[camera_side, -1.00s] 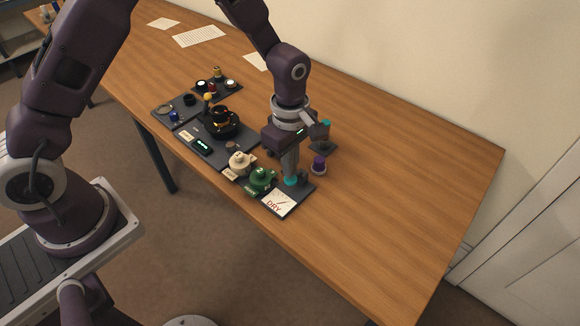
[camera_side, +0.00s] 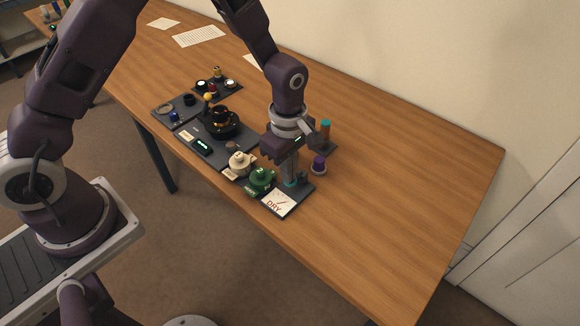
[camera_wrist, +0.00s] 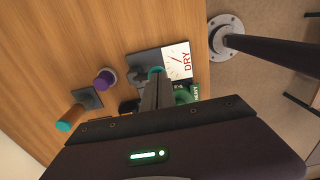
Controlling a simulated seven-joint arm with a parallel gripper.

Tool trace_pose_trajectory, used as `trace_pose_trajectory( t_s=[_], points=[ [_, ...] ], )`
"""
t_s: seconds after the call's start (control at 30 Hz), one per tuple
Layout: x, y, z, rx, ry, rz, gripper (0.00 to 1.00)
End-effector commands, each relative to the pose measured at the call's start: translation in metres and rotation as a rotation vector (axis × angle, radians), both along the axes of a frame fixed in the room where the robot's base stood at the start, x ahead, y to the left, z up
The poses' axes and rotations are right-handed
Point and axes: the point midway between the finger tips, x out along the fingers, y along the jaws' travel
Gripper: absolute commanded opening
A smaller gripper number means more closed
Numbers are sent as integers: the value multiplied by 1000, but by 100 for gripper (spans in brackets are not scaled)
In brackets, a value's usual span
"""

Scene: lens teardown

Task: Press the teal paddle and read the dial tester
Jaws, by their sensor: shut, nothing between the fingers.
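The dial tester is a dark base with a white dial card (camera_side: 279,203) at the front edge of the device row. Its card reads DRY in red and has a needle; it also shows in the wrist view (camera_wrist: 178,62). The teal paddle (camera_wrist: 155,70) sits on the same base beside the card, mostly hidden by my fingers in the side view. My gripper (camera_side: 290,180) is shut and empty, pointing down, with its fingertips at the paddle. I cannot tell whether they touch it.
A green pot (camera_side: 261,179) and a cream pot (camera_side: 240,162) stand left of the tester. A purple-topped knob (camera_side: 319,165) and a teal-topped brown post (camera_side: 326,131) stand right and behind. The table's right side (camera_side: 410,200) is clear.

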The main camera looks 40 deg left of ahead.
Motion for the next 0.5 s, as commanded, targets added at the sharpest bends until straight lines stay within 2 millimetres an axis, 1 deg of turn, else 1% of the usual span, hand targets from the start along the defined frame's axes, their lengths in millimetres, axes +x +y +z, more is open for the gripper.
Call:
trace_pose_trajectory(
  t_s=[0.5],
  points=[
    [-14,0,-17,1,3,-2,0]
  ],
)
